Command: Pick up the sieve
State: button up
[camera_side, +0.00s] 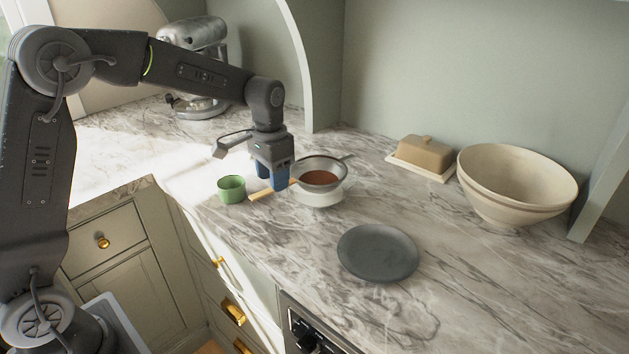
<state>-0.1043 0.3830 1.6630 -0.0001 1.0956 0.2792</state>
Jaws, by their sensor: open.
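The sieve (319,172) has a round metal rim and a light wooden handle (260,195). It rests on a white bowl (318,197), its handle pointing left and a small metal hook at the far right side. Something reddish-brown shows inside its mesh. My gripper (272,184) points down at the handle, just left of the sieve's rim, with its blue fingers around or in front of the handle. It is open. Part of the handle is hidden behind the fingers, and I cannot tell whether they touch it.
A green cup (231,189) stands close left of the handle. A dark plate (377,253) lies in front right. A stand mixer (197,62) is behind my arm. The right front counter is clear.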

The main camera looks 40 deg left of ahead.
notch_tip(320, 180, down, 4)
jog(key=shift+f, duration=0.1)
jog(key=shift+c, duration=0.4)
grip_shut()
